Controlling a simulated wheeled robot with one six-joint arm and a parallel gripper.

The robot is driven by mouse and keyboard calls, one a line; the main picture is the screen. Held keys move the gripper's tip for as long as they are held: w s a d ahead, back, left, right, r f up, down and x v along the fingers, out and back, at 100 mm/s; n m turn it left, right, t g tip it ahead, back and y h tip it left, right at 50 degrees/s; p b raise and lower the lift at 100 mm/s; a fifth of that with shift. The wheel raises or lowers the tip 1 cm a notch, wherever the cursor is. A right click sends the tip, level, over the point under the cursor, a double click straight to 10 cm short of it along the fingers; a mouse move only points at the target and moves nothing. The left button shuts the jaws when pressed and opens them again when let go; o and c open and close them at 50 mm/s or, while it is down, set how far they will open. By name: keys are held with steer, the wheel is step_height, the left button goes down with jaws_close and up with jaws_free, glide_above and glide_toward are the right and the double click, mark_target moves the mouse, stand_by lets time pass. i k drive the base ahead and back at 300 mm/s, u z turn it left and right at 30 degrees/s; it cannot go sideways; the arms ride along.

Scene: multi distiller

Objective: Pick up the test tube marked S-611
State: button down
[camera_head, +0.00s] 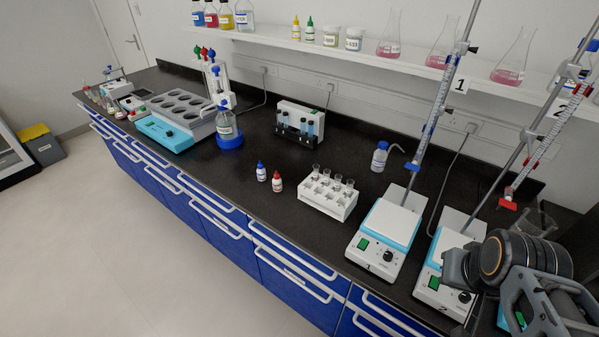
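A white rack (327,206) stands on the black bench near the middle, left of the first stirrer. Several clear test tubes (337,182) stand upright in its back row. Their labels are too small to read, so I cannot tell which is S-611. My gripper (540,305) is at the lower right, in front of the second stirrer and well apart from both racks. Its fingers are partly cut off, and I cannot tell whether they are open.
Two stirrer hotplates (383,227) with tall burette stands are right of the white rack. Two small dropper bottles (276,182) stand left of it. A wash bottle (380,156) is behind. A shelf (365,55) with flasks runs above. The bench front left of the bottles is clear.

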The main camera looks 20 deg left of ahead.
mark_target(316, 167)
steer(key=u, duration=1)
steer(key=k, duration=0.5)
steer(key=u, duration=1.35)
steer(key=i, duration=2.8)
steer(key=z, duration=2.6)
